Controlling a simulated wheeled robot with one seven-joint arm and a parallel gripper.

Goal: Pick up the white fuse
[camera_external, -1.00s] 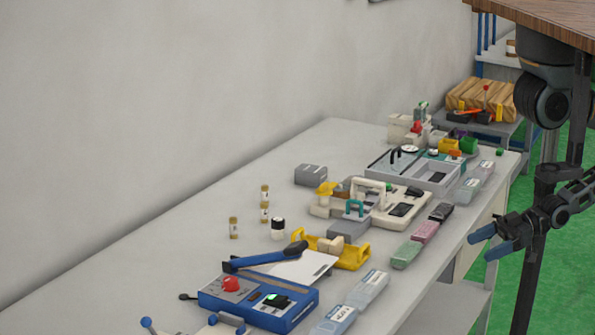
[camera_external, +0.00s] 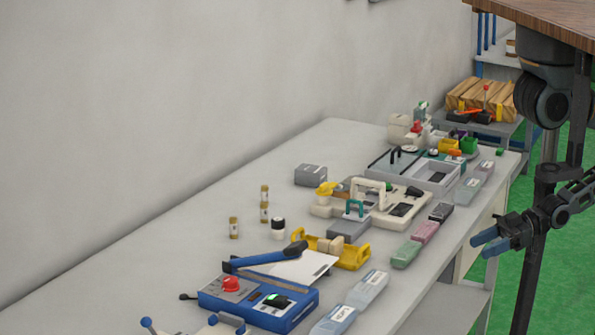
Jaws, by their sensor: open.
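Several small upright cylinders with gold-brown ends and pale middles, which look like fuses, stand on the grey bench toward the wall: one at the back (camera_external: 265,193), one just in front of it (camera_external: 265,212), and one to the left (camera_external: 234,228). I cannot tell from their colour which is the white fuse. My gripper (camera_external: 479,247), with blue fingers, is open and empty. It hangs in the air off the bench's right edge, well apart from the cylinders.
A black-and-white cylinder (camera_external: 278,228) stands close to the fuses. A blue device with a red button (camera_external: 258,303), a yellow holder (camera_external: 345,253), a cream machine (camera_external: 382,207) and several small boxes (camera_external: 367,290) lie between them and my gripper. The bench's back left is clear.

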